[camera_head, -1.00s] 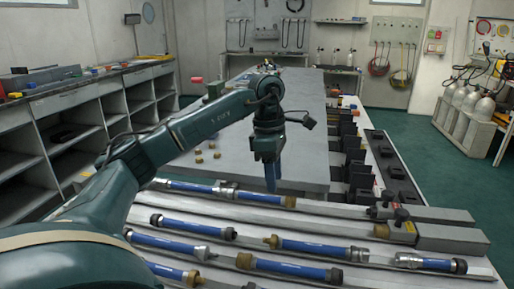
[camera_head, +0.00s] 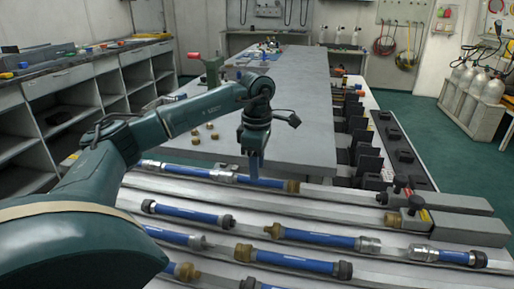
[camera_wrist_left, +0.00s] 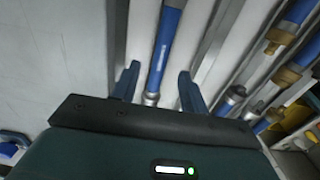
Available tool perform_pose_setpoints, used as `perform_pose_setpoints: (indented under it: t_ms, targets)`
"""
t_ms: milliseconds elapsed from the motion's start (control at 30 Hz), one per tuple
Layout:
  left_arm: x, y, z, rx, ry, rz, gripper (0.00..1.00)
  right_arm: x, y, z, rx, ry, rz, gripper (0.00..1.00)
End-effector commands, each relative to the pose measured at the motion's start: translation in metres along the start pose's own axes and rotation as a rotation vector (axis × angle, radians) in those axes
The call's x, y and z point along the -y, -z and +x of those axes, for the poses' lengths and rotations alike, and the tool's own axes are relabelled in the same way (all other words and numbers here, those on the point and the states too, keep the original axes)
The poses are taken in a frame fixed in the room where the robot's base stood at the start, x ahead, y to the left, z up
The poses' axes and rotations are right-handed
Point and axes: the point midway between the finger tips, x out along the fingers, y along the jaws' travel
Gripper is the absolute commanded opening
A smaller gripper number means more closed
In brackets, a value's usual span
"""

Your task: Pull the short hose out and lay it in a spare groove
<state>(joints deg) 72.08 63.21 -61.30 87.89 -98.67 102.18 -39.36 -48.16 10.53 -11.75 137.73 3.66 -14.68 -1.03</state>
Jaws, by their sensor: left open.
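Blue hoses with metal and brass end fittings lie in grooves of a pale rack. In the back row, a short blue hose (camera_head: 275,184) has a brass fitting at its right end and meets a metal coupling (camera_head: 223,177) at its left. A blue hose (camera_head: 174,170) lies on the coupling's other side. My left gripper (camera_head: 255,172) points down at the short hose. In the left wrist view my open left gripper (camera_wrist_left: 158,85) has a finger on each side of a blue hose (camera_wrist_left: 165,48), with a metal fitting (camera_wrist_left: 151,99) near the palm. Whether the fingers touch the hose is unclear. My right gripper is out of view.
More hoses lie in the front grooves, such as one blue hose (camera_head: 318,239) and another (camera_head: 190,213). Grey blocks with knobs (camera_head: 420,203) stand at the rack's right end. A large grey table (camera_head: 300,110) is behind, with small brass fittings on it.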

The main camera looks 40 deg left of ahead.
Motion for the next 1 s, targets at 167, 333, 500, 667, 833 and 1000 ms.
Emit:
perform_pose_setpoints:
  t_ms: [167, 333, 500, 667, 833, 1000]
  targets:
    - [0.0, 0.0, 0.026, -0.001, 0.002, 0.001, 0.44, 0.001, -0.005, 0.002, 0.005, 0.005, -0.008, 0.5]
    - [0.0, 0.0, 0.036, 0.0, 0.001, 0.001, 0.44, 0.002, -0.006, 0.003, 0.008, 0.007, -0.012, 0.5]
    - [0.0, 0.0, 0.037, 0.001, 0.0, 0.001, 0.44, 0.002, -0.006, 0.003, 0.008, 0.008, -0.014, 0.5]
    - [0.0, 0.0, 0.037, 0.001, 0.001, 0.001, 0.42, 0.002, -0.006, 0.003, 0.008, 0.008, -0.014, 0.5]
    - [0.0, 0.0, 0.037, 0.001, 0.001, 0.001, 0.28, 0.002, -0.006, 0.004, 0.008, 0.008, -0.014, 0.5]
    - [0.0, 0.0, 0.037, 0.001, 0.001, 0.001, 0.14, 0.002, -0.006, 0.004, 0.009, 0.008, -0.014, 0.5]
